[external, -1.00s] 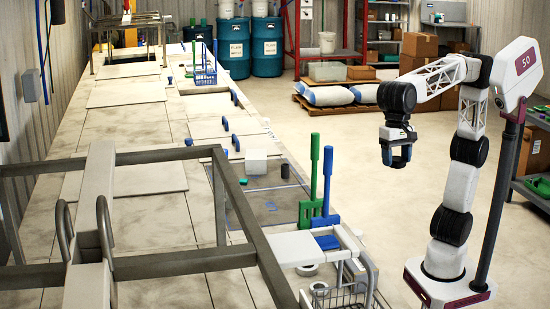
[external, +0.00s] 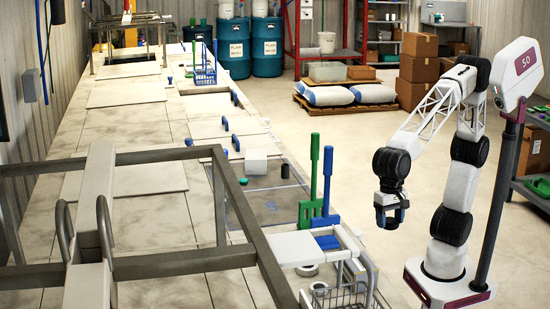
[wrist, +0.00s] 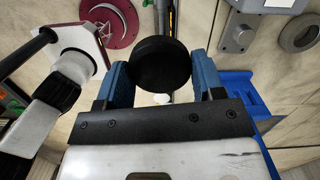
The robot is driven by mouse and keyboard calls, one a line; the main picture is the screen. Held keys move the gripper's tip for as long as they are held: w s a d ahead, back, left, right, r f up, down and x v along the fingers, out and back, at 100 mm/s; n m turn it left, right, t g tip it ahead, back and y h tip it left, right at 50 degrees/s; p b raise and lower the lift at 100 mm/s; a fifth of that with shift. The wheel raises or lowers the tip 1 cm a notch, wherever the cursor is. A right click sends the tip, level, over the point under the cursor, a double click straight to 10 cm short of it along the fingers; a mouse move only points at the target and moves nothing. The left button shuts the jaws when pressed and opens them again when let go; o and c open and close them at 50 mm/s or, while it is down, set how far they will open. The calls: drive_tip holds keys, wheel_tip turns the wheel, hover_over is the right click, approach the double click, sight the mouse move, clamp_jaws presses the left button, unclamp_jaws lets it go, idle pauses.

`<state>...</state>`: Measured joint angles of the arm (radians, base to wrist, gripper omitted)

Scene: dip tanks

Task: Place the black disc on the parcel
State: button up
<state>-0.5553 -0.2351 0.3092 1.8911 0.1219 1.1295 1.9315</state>
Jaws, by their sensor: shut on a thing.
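My gripper (external: 391,216) hangs at the right in the external view, to the right of the bench. In the wrist view, its blue fingers (wrist: 160,72) are shut on a round black disc (wrist: 161,60). The disc is hard to make out in the external view. A white block (external: 255,163), which may be the parcel, sits on the bench at the back of a grey mat (external: 262,207), well away from my gripper. I cannot tell for sure which thing is the parcel.
A small dark cylinder (external: 285,171) and a dark green piece (external: 250,181) sit near the white block. Green (external: 314,175) and blue (external: 328,180) upright handles stand at the bench's right edge, near a wire basket (external: 343,295). Cardboard boxes (external: 417,70) are stacked behind.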

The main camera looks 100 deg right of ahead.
sight(359, 273)
drive_tip(key=shift+w+a, duration=0.1)
drive_tip(key=w+a, duration=0.2)
drive_tip(key=w, duration=0.2)
drive_tip(key=w+a+f, duration=0.1)
drive_tip(key=w+a, duration=0.2)
drive_tip(key=w, duration=0.1)
drive_tip(key=w+a, duration=0.3)
drive_tip(key=w, duration=0.1)
drive_tip(key=shift+w+f, duration=0.15)
drive_tip(key=shift+w, duration=0.1)
idle(0.4)
drive_tip(key=shift+w+a+f, duration=0.1)
drive_tip(key=shift+w+a, duration=0.15)
drive_tip(key=shift+w, duration=0.2)
drive_tip(key=shift+s+f, duration=0.1)
drive_tip(key=shift+f, duration=1.6)
drive_tip(key=shift+f, duration=0.1)
drive_tip(key=o, duration=0.9)
